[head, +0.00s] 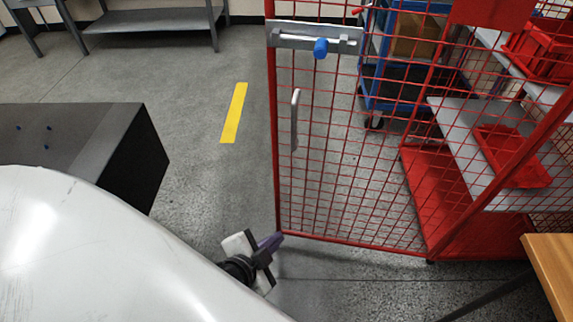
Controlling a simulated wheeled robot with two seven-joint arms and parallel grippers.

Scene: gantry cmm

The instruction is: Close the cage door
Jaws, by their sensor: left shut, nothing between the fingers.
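The cage door (345,237) is a red wire-mesh panel in a red frame, upright in the middle of the head view. It stands at an angle to the cage's red side (512,165) on the right and looks swung open. A grey latch plate with a blue knob (321,48) is at its top, and a pale upright handle (295,120) is near its left edge. My left gripper (272,246), with purple fingertips, is shut and empty at the door's lower left corner. I cannot tell whether it touches the frame. My right gripper is not in view.
Inside the cage, red bins (512,155) sit on grey shelves. A blue trolley (400,104) stands behind the door's mesh. A dark grey block (70,130) is at left, and a wooden top (555,262) at lower right. The floor around the yellow strip (234,113) is clear.

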